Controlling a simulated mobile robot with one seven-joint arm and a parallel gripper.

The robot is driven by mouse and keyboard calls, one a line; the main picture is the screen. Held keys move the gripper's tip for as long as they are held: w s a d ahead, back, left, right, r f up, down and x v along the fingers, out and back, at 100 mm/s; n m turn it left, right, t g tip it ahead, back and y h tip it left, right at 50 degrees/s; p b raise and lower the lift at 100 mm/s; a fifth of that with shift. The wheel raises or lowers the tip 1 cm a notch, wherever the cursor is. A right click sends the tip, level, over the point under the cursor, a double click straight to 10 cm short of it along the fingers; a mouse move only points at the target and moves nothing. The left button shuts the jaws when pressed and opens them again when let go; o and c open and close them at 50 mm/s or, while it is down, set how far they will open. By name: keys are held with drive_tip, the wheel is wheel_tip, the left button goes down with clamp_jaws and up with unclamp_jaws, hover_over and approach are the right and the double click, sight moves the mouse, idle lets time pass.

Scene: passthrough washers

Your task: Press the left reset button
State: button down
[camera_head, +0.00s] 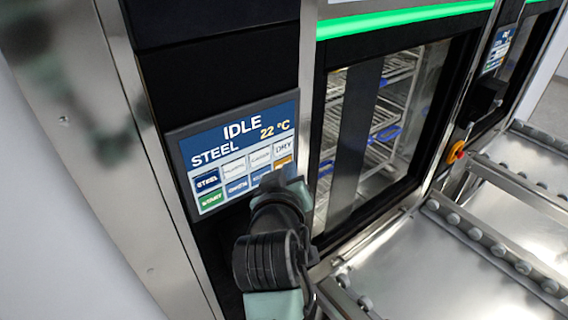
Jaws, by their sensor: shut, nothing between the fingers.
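The left washer's control panel (238,143) shows "IDLE", "STEEL" and "22 °C" above two rows of buttons. The green START button (212,201) is at the lower left, with a blue button (237,187) beside it. An orange button (284,161) at the right end of the lower row is partly hidden by my gripper; its label is not readable, so I cannot confirm it as the reset button. My gripper (281,179) is shut and empty, in front of the panel's lower right. Whether its tip touches the panel is not clear.
A glass washer door (376,130) with racks behind it stands right of the panel under a green light strip (400,20). Steel roller tables (430,265) fill the lower right. A second panel (499,48) and a red-yellow knob (456,152) are farther right.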

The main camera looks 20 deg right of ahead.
drive_tip(key=shift+s, duration=0.1)
drive_tip(key=shift+s+d, duration=0.25)
drive_tip(key=shift+s, duration=0.4)
drive_tip(key=shift+s+d+p, duration=0.25)
drive_tip(key=shift+s+d, duration=0.05)
drive_tip(key=shift+s, duration=0.5)
drive_tip(key=shift+s+d+p, duration=0.25)
drive_tip(key=shift+s, duration=0.5)
drive_tip(key=shift+s+d+p, duration=0.25)
drive_tip(key=shift+s+d, duration=0.05)
drive_tip(key=shift+s, duration=0.5)
